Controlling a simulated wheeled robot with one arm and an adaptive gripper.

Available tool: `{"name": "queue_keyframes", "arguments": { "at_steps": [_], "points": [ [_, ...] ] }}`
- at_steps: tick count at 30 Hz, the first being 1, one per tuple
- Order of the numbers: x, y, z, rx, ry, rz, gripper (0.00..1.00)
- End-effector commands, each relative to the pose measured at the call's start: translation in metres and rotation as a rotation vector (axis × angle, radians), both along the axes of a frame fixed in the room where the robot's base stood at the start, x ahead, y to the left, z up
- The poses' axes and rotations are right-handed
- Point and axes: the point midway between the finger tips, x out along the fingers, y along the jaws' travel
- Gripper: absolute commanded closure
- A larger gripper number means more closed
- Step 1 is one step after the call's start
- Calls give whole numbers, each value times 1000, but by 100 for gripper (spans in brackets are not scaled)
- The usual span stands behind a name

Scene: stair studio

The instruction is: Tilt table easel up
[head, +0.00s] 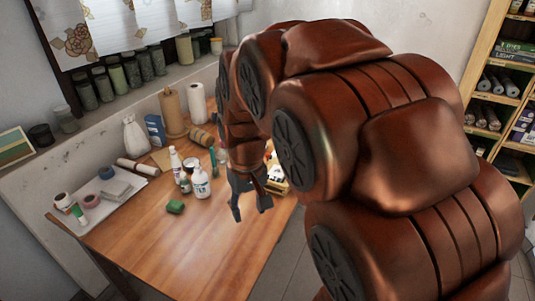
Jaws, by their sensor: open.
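I cannot make out a table easel for certain. Part of a small light wooden thing with white and dark patches (278,183) shows at the table's right side, just right of my gripper. My arm hides the rest, so I cannot tell if it is the easel. My gripper (251,209) points down over the right part of the wooden table (190,255). Its two dark fingers are apart with nothing between them. I cannot tell how high it is above the tabletop.
A tray (112,197) lies at left. The front tabletop is clear. Shelves (495,100) stand at right.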

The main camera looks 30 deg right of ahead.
Motion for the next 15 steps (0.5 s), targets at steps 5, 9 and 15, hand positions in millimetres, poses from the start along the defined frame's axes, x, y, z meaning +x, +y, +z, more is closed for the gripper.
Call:
{"name": "queue_keyframes", "arguments": {
  "at_steps": [5,9,15],
  "points": [
    [60,-35,-6,-14,-50,-39,53],
    [104,-65,-12,-25,-94,-62,53],
    [161,-111,-28,-43,-151,-85,53]
  ]
}}
